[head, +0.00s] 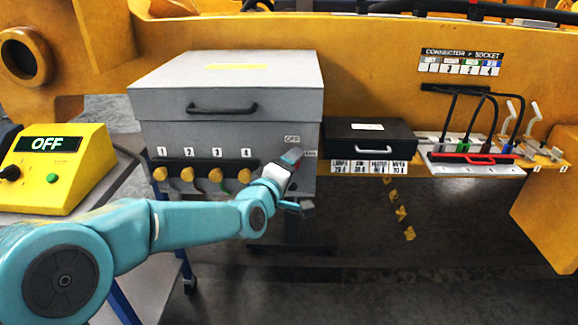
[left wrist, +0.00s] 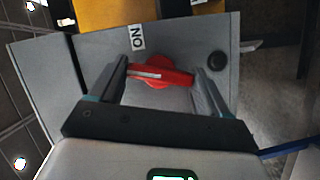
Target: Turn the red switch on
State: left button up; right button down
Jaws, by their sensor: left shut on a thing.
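The red switch (left wrist: 165,72) sits on the side of a grey cabinet. In the left wrist view its red handle, with a pale line along it, lies crosswise between the two fingers of my left gripper (left wrist: 163,82), one finger at each end. An ON label (left wrist: 138,38) is above it, turned on its side in that view. In the head view my left gripper (head: 293,158) is at the right front of the grey cabinet (head: 225,108), just below an OFF label (head: 292,139), and mostly hides the switch. My right gripper is not in view.
A row of yellow knobs (head: 202,173) numbered 1 to 4 is left of the gripper. A yellow box (head: 62,165) with an OFF display stands at the left. A black case (head: 368,136) and a connector panel (head: 475,160) are at the right. A dark round knob (left wrist: 217,61) is beside the switch.

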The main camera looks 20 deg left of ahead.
pick_arm(q)
jog(key=shift+d+r+m+g+y+p, duration=0.1)
jog(key=shift+m+g+y+p, duration=0.65)
jog(key=shift+m+p, duration=1.8)
jog(key=shift+d+r+m+g+y+p, duration=0.1)
jog(key=shift+m+g+y+p, duration=0.6)
jog(key=shift+p, duration=3.5)
jog(key=shift+d+r+m+g+y+p, duration=0.1)
jog(key=shift+m+g+y+p, duration=0.25)
jog(key=shift+m+y+p, duration=2.1)
jog(key=n+h+p, duration=0.1)
jog(key=h, duration=0.1)
jog(key=shift+h+p, duration=0.3)
jog(key=shift+p, duration=0.1)
jog(key=o, duration=1)
jog(key=shift+w+f, duration=0.1)
jog(key=b+v, duration=0.2)
jog(key=v, duration=1.4)
